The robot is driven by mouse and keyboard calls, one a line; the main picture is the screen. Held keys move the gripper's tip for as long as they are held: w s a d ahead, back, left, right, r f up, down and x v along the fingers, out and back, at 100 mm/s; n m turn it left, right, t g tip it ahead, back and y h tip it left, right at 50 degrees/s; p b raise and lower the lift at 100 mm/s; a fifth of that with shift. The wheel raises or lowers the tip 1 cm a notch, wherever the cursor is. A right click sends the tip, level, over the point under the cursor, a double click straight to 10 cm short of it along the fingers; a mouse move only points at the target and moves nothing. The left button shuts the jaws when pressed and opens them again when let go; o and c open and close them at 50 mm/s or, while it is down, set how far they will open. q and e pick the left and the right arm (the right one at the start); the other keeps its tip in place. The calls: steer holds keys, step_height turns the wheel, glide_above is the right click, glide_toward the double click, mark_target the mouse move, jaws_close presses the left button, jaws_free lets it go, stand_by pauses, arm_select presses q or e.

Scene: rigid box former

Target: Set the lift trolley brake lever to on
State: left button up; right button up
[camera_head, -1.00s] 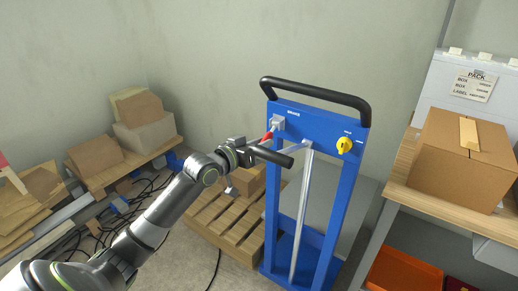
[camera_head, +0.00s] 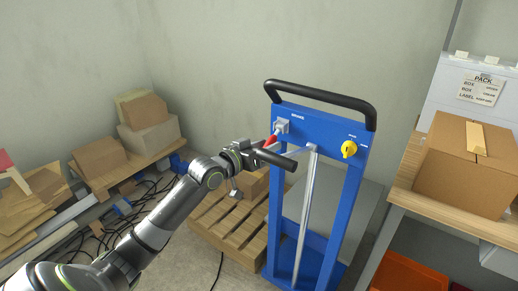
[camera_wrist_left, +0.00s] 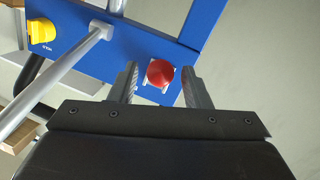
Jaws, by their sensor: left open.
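The blue lift trolley (camera_head: 343,205) stands upright in the middle of the head view, with a black push handle (camera_head: 320,95) on top. Its brake lever (camera_head: 270,141) has a red grip on a grey mount (camera_head: 282,127) at the upper left of the panel, below a white label. My left gripper (camera_head: 262,152) is right at this lever. In the left wrist view the red lever end (camera_wrist_left: 160,73) sits between the two open fingers of my left gripper (camera_wrist_left: 166,85), with a gap on each side. The fingertips are mostly hidden in the head view. My right gripper does not show.
A yellow knob (camera_head: 349,149) is on the panel's right and also shows in the left wrist view (camera_wrist_left: 41,31). A grey rod (camera_head: 305,215) runs down the trolley. A wooden pallet (camera_head: 225,220) is behind my arm. A bench with a cardboard box (camera_head: 455,185) is at right.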

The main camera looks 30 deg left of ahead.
arm_select(q)
steer(key=p+v, duration=0.8)
steer(key=v, duration=0.9)
steer(key=shift+a+f, duration=0.1)
